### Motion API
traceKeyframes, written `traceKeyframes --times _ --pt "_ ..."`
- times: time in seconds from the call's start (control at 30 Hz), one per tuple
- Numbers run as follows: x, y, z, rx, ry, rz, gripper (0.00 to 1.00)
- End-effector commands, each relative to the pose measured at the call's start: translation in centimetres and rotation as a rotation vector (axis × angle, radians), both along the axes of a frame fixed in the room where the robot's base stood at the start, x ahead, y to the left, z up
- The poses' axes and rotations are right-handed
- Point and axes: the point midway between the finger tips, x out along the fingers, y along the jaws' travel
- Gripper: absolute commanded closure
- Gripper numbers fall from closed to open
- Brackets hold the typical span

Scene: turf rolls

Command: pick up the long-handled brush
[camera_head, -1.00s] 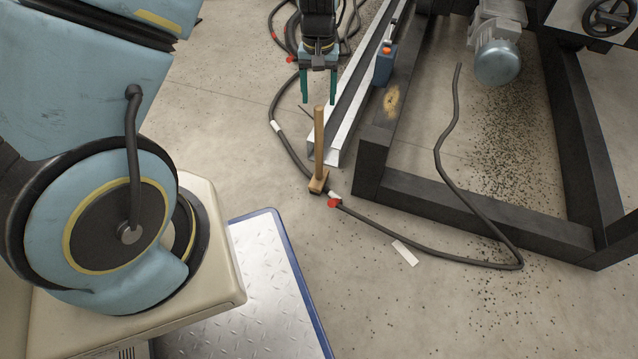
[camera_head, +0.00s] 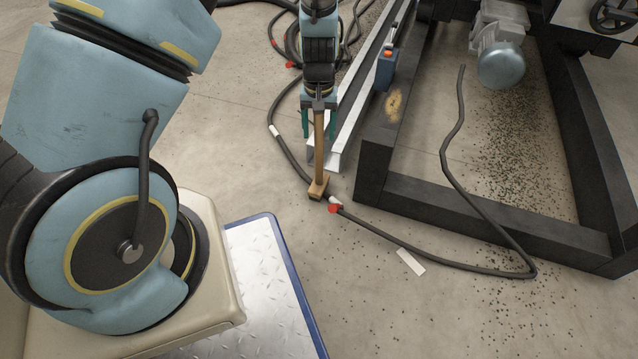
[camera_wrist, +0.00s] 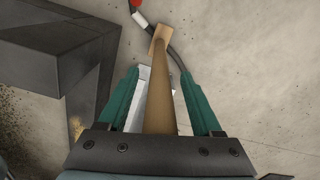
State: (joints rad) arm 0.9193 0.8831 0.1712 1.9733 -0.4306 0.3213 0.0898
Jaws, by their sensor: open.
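The long-handled brush (camera_head: 319,155) stands upright on the concrete floor, with its wooden block head (camera_head: 318,187) at the bottom. My gripper (camera_head: 319,134) is open, its green fingers on either side of the upper handle. In the wrist view the tan handle (camera_wrist: 162,100) runs between the two green fingertips (camera_wrist: 160,72), with gaps visible on both sides. The brush head (camera_wrist: 160,36) shows beyond the fingertips. The bristles cannot be made out.
A black machine frame (camera_head: 480,220) stands to the right, with a metal rail (camera_head: 350,125) close beside the brush. A dark hose (camera_head: 290,150) with a red fitting (camera_head: 335,209) lies on the floor by the brush head. Open floor (camera_head: 370,310) lies in front.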

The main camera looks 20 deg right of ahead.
Motion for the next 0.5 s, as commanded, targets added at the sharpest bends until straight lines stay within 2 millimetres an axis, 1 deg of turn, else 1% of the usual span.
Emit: traceKeyframes --times 0.17,0.5 --pt "0.04 -0.02 0.12 0.0 -0.001 0.0 0.33" --pt "0.05 -0.01 0.13 0.0 -0.001 0.0 0.72"
